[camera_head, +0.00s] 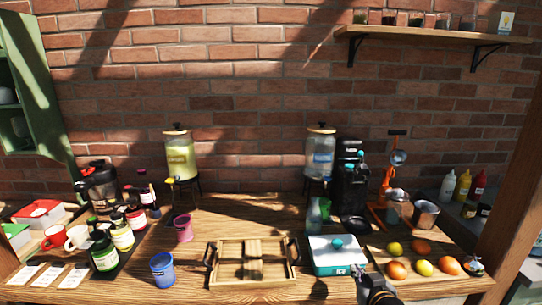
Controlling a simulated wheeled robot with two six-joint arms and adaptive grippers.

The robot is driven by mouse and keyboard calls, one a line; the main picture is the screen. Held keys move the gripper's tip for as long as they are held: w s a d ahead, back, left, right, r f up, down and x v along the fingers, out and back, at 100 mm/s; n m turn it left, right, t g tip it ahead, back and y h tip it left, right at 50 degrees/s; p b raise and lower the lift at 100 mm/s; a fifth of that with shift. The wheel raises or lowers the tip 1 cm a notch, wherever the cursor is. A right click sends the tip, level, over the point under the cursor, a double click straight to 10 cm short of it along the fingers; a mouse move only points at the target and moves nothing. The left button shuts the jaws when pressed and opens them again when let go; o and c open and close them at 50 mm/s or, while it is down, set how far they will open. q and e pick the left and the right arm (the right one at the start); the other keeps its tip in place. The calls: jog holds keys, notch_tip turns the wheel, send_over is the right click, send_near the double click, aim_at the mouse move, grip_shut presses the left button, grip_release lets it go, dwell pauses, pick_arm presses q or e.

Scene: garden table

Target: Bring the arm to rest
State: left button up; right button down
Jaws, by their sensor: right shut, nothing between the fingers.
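My right gripper (375,284) shows at the bottom edge of the head view, right of centre. It is shut and empty. It is just in front of the white and teal ice box (333,268) and left of the nearest orange fruit. Most of the arm behind it is outside the picture. My left gripper is not in the picture.
A wooden tray (225,279) sits at the front middle, with a blue cup (162,269) left of it and a pink cup (183,229) behind. Bottles and jars (104,256) crowd the left. Oranges and lemons (424,267) lie at right. Bare wood (240,213) shows behind the tray.

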jog(key=s+f+g+h, duration=0.1)
jog(key=s+f+g, duration=0.5)
jog(key=s, duration=0.7)
jog(key=s+f+g, duration=0.4)
jog(key=s+f, duration=0.4)
jog(key=s, duration=0.5)
jog(key=s+d+f+g, duration=0.1)
jog(key=s+d+f, duration=0.1)
jog(key=f, duration=1.3)
jog(key=s+d+f+g, duration=0.1)
jog(key=s+d+f, duration=0.1)
jog(key=f, duration=1.3)
jog(key=s+f, duration=1.3)
jog(key=s, duration=0.4)
jog(key=shift+d+f+g, duration=0.15)
jog(key=shift+d+g, duration=0.05)
jog(key=shift+g, duration=0.1)
